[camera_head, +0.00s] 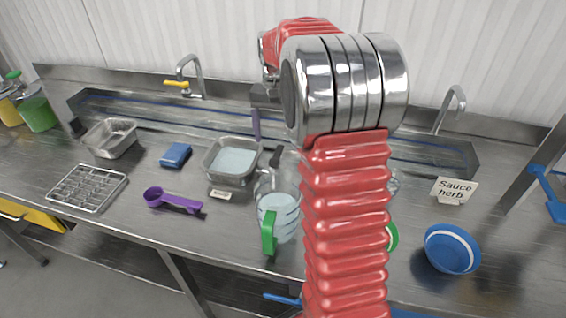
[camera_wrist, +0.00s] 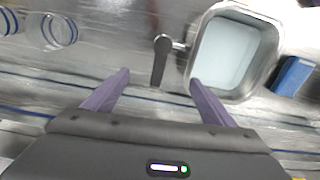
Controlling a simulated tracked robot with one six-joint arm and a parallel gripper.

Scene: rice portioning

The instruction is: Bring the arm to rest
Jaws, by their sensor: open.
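My red ribbed arm with its polished metal joint rises through the middle of the head view and hides most of my gripper. One purple finger (camera_head: 256,123) shows left of the joint, above the back of the counter. In the wrist view my gripper (camera_wrist: 160,77) is open, its two purple fingers well apart with nothing held between them. A dark handle (camera_wrist: 160,62) lies past the fingertips, beside a metal tray (camera_wrist: 191,60) with pale contents. That tray also stands mid-counter in the head view (camera_head: 207,163), and the dark handle (camera_head: 275,157) is at its right.
Taps (camera_head: 194,77) rise behind.

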